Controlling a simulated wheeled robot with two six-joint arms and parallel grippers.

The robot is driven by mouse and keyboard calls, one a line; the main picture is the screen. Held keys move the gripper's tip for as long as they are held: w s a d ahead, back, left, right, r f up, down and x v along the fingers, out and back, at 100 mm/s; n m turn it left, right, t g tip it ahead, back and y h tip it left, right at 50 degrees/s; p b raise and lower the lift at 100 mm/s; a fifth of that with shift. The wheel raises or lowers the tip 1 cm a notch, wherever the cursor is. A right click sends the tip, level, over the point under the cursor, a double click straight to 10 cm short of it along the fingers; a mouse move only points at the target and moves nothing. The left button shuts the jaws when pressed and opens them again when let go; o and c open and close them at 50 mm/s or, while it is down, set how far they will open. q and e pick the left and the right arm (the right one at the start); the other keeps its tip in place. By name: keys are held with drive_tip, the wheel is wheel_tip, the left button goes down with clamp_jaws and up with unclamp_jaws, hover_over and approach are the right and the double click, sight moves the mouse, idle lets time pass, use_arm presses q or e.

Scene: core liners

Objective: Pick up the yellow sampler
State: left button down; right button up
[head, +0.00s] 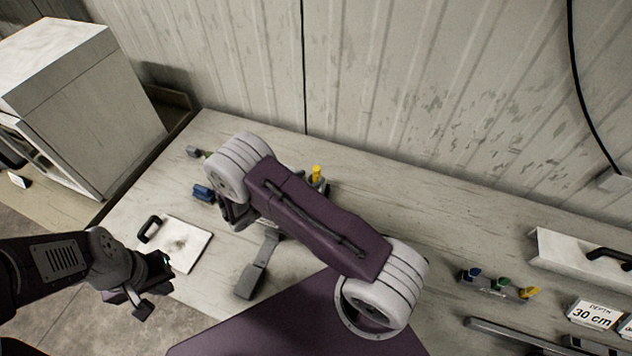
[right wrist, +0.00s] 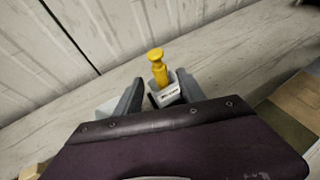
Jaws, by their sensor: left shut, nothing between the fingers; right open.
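The yellow sampler (head: 317,172) stands upright towards the back of the bench, partly hidden by my right arm in the head view. In the right wrist view the yellow sampler (right wrist: 157,64) has a round knob on top and its lower end is in a small pale holder with a label (right wrist: 170,94). My right gripper (right wrist: 160,78) is open, with one grey finger on each side of the sampler and holder; I cannot tell whether they touch. My left gripper (head: 143,301) is shut and empty at the bench's front left, beside a white board.
The white board (head: 187,246) has a black handle. A blue object (head: 203,192) lies behind it. A rack with blue, green and yellow pieces (head: 498,286) stands at right, near a "30 cm" depth sign (head: 594,314). A corrugated wall (head: 420,90) closes the back.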

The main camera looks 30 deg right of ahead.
sight(316, 173)
drive_tip(key=x, duration=0.1)
drive_tip(key=p+x, duration=0.1)
drive_tip(key=x, duration=0.1)
drive_tip(key=p+x, duration=0.1)
drive_tip(key=shift+w+d+r, duration=0.1)
drive_tip(key=shift+d+r, duration=0.05)
drive_tip(key=shift+d, duration=0.35)
drive_tip(key=shift+w+d+f, duration=0.15)
drive_tip(key=shift+d+f, duration=0.05)
drive_tip(key=shift+d, duration=0.05)
drive_tip(key=shift+a, duration=0.1)
drive_tip(key=c, duration=0.4)
clamp_jaws()
drive_tip(key=shift+r, duration=0.1)
wheel_tip(316, 173, up, 10)
drive_tip(key=shift+f+b, duration=0.1)
drive_tip(key=shift+b, duration=0.55)
